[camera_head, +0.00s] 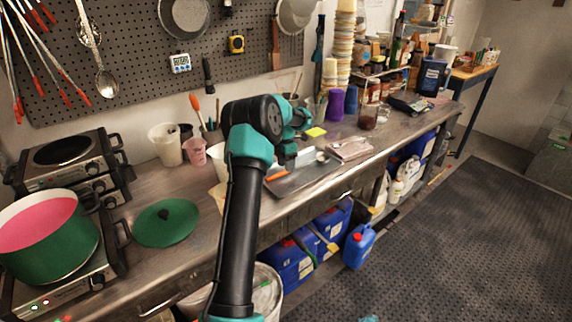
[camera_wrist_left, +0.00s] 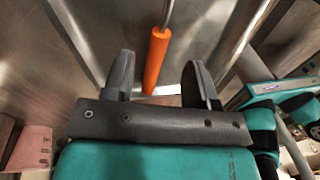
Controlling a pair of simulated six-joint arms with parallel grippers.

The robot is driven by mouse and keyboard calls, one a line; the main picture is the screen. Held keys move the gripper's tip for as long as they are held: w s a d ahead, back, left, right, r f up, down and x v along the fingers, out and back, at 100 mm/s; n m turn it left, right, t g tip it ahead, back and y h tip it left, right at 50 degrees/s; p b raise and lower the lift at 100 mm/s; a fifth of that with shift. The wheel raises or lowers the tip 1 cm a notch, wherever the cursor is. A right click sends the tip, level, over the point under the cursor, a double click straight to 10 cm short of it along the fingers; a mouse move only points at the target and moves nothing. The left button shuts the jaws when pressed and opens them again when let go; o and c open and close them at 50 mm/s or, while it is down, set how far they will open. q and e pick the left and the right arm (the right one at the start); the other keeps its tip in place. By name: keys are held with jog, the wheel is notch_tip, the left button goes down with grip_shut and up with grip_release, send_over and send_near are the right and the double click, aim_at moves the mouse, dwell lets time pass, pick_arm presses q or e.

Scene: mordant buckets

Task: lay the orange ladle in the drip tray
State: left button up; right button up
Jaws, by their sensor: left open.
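The orange ladle's handle (camera_head: 277,177) shows at the left end of the grey drip tray (camera_head: 306,178) on the bench. In the left wrist view the orange handle (camera_wrist_left: 157,55) has a thin metal shaft running off the top edge; its bowl is out of that view. The handle appears to lie within the tray's outline, though its exact contact with the floor is unclear. My left gripper (camera_wrist_left: 159,68) is open, with the lower end of the handle between its fingers in the picture and no finger visibly gripping it. In the head view my arm partly hides this gripper. My right gripper is not in view.
A green pot (camera_head: 50,245) with pink contents stands on a burner at the left, beside a green lid (camera_head: 166,222). A pink cup (camera_head: 195,152) and white beaker (camera_head: 166,143) stand behind my arm. A pinkish folded stack (camera_head: 349,149) lies right of the tray.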

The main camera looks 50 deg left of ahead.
pick_arm(q)
notch_tip(320, 180, up, 17)
jog(key=w+a, duration=0.1)
jog(key=a, duration=0.1)
jog(key=shift+w+a, duration=0.2)
jog(key=shift+a, duration=0.2)
dwell(0.3)
dwell(0.9)
